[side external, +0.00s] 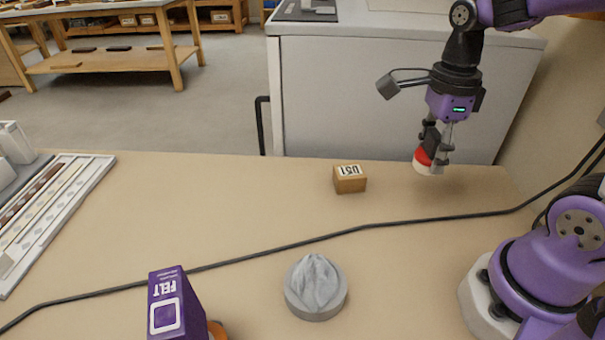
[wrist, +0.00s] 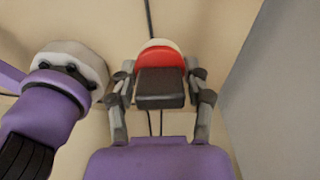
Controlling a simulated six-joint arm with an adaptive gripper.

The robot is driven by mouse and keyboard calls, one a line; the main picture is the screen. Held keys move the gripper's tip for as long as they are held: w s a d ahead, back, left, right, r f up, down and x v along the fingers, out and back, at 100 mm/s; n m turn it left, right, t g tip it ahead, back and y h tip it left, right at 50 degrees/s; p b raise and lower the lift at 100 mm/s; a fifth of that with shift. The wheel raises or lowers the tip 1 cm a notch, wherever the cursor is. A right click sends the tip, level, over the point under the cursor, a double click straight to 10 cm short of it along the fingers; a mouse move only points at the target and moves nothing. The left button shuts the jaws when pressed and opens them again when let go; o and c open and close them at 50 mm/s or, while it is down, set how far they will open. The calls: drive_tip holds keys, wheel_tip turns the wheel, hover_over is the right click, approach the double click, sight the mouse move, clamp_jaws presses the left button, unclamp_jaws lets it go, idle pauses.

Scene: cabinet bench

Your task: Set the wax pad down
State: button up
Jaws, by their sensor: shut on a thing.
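The wax pad (side external: 424,163) is a small round piece, red above and whitish below, at the right rear of the bench in the side view. My gripper (side external: 434,150) is shut on it, pointing down. In the wrist view the pad (wrist: 160,53) shows its red body and pale rim between the fingers of my gripper (wrist: 160,85), with a dark block in front of it. The pad is low over the bench top; I cannot tell whether it touches it.
A wooden block marked with digits (side external: 349,179) sits left of my gripper. A black cable (side external: 330,236) crosses the bench (side external: 230,205). A white tray (side external: 88,186) lies left.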

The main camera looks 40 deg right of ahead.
drive_tip(key=m, duration=0.1)
drive_tip(key=s+m, duration=0.1)
drive_tip(key=m, duration=0.1)
drive_tip(key=shift+d+f, duration=0.15)
drive_tip(key=shift+f, duration=0.15)
hover_over(456, 197)
wheel_tip(456, 197, down, 7)
drive_tip(key=shift+r, duration=0.1)
drive_tip(key=shift+d+f, duration=0.1)
drive_tip(key=shift+f, duration=1.8)
drive_tip(key=shift+f, duration=0.1)
drive_tip(key=o, duration=1.2)
drive_tip(key=shift+f, duration=0.1)
drive_tip(key=shift+c, duration=0.2)
